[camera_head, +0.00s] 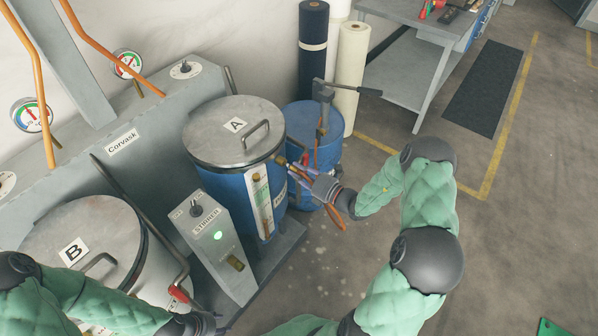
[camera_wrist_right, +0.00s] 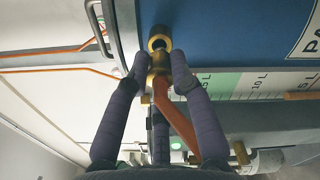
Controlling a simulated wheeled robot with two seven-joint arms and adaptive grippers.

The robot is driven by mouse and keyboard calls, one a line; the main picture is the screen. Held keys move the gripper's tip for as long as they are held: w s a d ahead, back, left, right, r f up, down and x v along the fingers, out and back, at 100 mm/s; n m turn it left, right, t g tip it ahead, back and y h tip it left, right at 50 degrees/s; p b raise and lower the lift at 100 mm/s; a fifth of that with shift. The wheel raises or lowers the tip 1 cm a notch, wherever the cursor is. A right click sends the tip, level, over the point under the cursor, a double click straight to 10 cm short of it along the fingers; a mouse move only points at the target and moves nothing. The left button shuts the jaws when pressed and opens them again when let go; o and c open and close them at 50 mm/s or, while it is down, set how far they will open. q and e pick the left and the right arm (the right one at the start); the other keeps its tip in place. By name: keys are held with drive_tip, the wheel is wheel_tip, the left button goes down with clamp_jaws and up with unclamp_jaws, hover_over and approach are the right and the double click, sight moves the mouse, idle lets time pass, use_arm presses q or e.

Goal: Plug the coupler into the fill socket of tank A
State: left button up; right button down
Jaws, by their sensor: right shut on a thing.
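Tank A (camera_head: 220,178) is a blue drum with a grey lid marked A. In the right wrist view, its blue wall (camera_wrist_right: 230,40) carries a brass fill socket (camera_wrist_right: 160,34) with a dark opening facing me. My right gripper (camera_head: 287,164) is beside the tank, shut on the brass coupler (camera_wrist_right: 158,64), whose orange hose (camera_wrist_right: 180,122) trails back between the fingers. The coupler's tip is right by the socket opening, roughly lined up; I cannot tell whether they touch. My left gripper (camera_head: 207,324) is low at the bottom edge, mostly hidden by its own wrist.
A level gauge (camera_head: 260,200) runs down tank A's front. A grey control box (camera_head: 213,245) with a green light stands before it. Tank B (camera_head: 85,230) is at the left. A blue barrel (camera_head: 300,118) with a hand pump stands behind.

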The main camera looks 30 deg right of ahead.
drive_tip(key=shift+x, duration=1.4)
drive_tip(key=c, duration=1)
unclamp_jaws()
drive_tip(key=v, duration=1.2)
